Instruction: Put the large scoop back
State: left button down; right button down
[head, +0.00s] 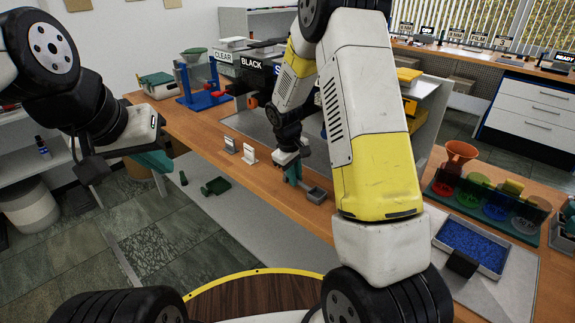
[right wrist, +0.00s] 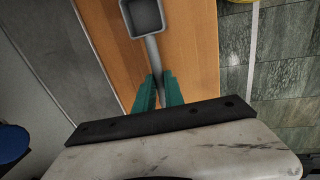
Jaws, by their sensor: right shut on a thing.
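A grey scoop (head: 315,194) with a square cup is in my right gripper (head: 294,176), over the front edge of the wooden bench (head: 207,135). In the right wrist view the scoop's cup (right wrist: 143,15) points away from the fingers. The teal fingers of the right gripper (right wrist: 158,88) are shut on its handle. Whether the scoop touches the bench is hard to tell. My left gripper (head: 124,168) is empty over the floor at the left, its teal fingers apart. My right arm hides part of the bench.
A blue press (head: 200,82) is behind, near bins marked CLEAR and BLACK. At right are a tray of blue pellets (head: 440,240), a rack of coloured cups (head: 483,203) and an orange funnel (head: 460,153). Dark green items (head: 217,185) lie on the floor.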

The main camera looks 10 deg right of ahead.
jog(key=c, duration=1.4)
grip_release()
jog(key=shift+f, duration=0.1)
jog(key=shift+c, duration=0.2)
notch_tip(320, 180, up, 12)
jog(key=s+a, duration=0.1)
jog(key=a, duration=0.1)
jog(key=s+d+r+m+t+y, duration=0.2)
jog(key=s+r+m, duration=0.2)
jog(key=s+r, duration=0.85)
jog(key=s+r+m+t+y, duration=0.2)
jog(key=s+t, duration=0.1)
jog(key=s, duration=1)
jog(key=shift+r+m, duration=0.25)
jog(key=shift+m, duration=0.15)
